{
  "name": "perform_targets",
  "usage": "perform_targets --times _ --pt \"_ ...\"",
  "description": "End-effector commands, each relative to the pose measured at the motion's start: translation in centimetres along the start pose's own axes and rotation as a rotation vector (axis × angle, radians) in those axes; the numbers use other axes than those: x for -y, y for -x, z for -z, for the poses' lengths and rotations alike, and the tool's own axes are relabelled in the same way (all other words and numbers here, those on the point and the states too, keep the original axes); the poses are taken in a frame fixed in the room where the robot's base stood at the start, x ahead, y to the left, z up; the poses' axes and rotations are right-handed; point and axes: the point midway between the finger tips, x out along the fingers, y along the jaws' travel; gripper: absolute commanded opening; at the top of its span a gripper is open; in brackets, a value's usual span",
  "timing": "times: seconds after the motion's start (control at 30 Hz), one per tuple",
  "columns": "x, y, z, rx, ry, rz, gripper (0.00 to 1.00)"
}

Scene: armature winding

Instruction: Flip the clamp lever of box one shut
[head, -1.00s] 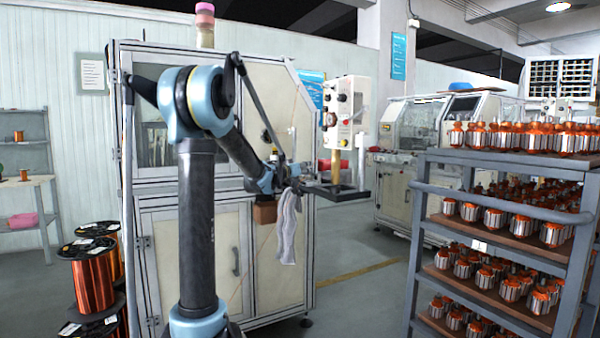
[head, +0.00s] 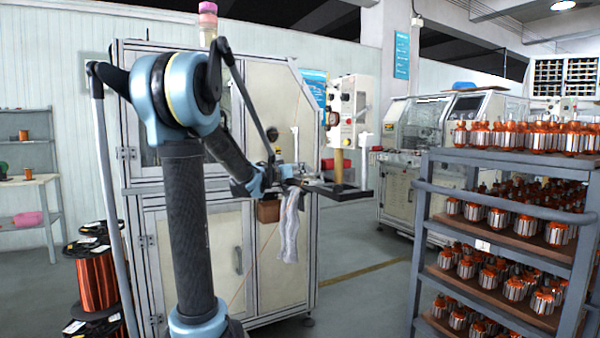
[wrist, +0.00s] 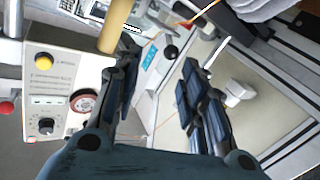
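My gripper (wrist: 158,72) is open, with its two dark fingers apart and nothing between the tips. In the head view my gripper (head: 283,174) is small and partly hidden, in front of the winding cabinet beside a hanging white cloth. In the wrist view a black ball knob (wrist: 171,52) shows just beyond the gap between the fingertips, apart from them. A white lever-like piece with a block (wrist: 236,92) stands to the right of the right finger. I cannot tell for sure which of these is the clamp lever of box one.
A control box (wrist: 55,88) with a yellow button and dial is left of the fingers. A tan post (wrist: 115,25) rises near the left finger. The white cloth (head: 288,225) hangs below the tray (head: 345,194). A rack (head: 480,205) of armatures stands at right.

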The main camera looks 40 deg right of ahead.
Motion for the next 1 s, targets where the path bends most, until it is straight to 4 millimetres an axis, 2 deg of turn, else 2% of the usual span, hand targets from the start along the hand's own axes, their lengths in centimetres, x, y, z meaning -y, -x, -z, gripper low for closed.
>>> perform_targets --times 0.1,0.33,1.0 --pt "0.0 1.7 0.0 0.000 0.000 0.001 0.38" --pt "0.1 3.5 0.0 0.000 0.000 0.001 0.38" --pt "0.1 3.8 0.0 0.001 0.000 0.001 0.38"
